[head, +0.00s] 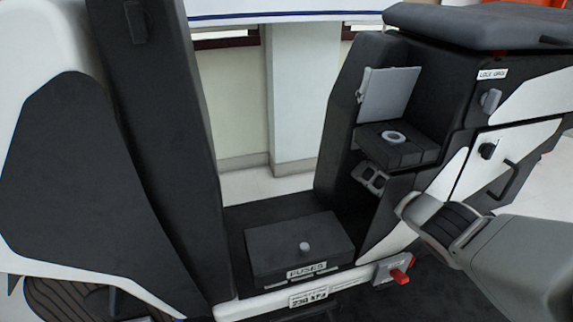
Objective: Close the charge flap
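A grey square flap (388,94) stands open and upright on the right part of the chassis. Below it a black block (408,153) carries a pale round ring (393,137), which looks like a socket. No label on the flap can be read, but it looks like the charge flap. My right gripper (412,208) comes in from the lower right, below the flap and apart from it. Its fingers are mostly hidden, so whether it is open or shut does not show. My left gripper is not in view.
A black fuse box (300,247) with a round knob sits at the lower middle. A white panel with a black handle (507,178) is at the right, behind my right arm. A red lever (400,274) sticks out low down. A tall black pillar (165,130) stands left.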

